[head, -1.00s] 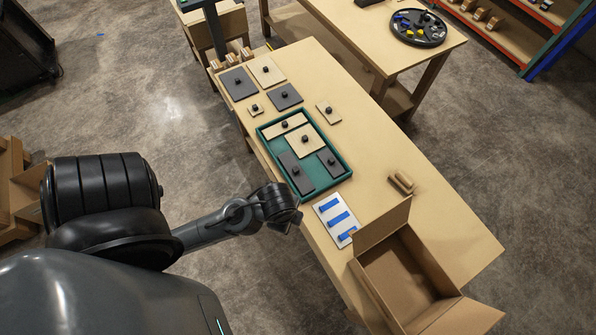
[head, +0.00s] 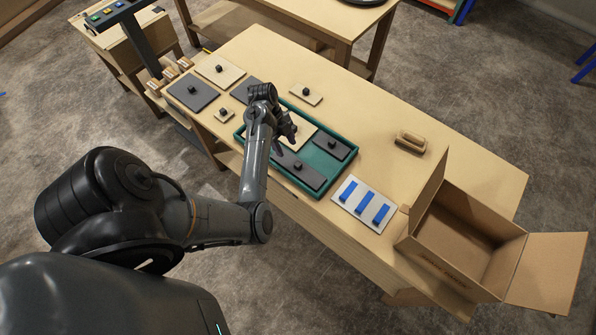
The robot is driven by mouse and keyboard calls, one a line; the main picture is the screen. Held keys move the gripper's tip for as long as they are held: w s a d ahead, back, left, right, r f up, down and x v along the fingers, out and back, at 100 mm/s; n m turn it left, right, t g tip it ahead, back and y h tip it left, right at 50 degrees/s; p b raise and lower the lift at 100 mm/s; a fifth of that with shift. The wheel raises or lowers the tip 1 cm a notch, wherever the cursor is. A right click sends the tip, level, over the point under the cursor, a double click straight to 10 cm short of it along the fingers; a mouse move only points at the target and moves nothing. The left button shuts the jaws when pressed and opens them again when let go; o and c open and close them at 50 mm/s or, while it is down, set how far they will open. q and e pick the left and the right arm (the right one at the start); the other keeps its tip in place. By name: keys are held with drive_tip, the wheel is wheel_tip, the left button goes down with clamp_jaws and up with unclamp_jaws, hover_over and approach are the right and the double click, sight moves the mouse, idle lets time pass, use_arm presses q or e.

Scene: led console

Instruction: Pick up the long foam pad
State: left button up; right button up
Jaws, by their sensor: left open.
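A teal tray (head: 345,158) on the workbench holds flat foam pads with black knobs. A long dark pad (head: 308,176) lies along its near side, a smaller dark pad (head: 332,146) at its right and a beige pad (head: 307,131) at its far side. My left arm covers the tray's left part, where a long beige pad showed earlier. My left gripper (head: 284,137) is open above the tray, pointing down over the beige pad area. I cannot tell whether it touches a pad. My right gripper is out of view.
Loose pads lie left of and behind the tray, including a dark square (head: 190,94) and a beige pad (head: 306,94). A white plate with blue strips (head: 346,194), an open cardboard box (head: 487,204) and a wooden block (head: 410,141) are to the right.

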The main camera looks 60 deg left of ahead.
use_arm(q)
hover_over(298, 164)
drive_tip(key=s+a, duration=0.2)
drive_tip(key=f, duration=0.4)
drive_tip(key=shift+w, duration=0.25)
drive_tip(key=shift+w+a+x, duration=0.1)
drive_tip(key=shift+a+x, duration=0.05)
drive_tip(key=shift+x, duration=1.3)
drive_tip(key=shift+w+a+x, duration=0.1)
drive_tip(key=shift+a+x, duration=0.05)
drive_tip(key=shift+x, duration=1.35)
clamp_jaws()
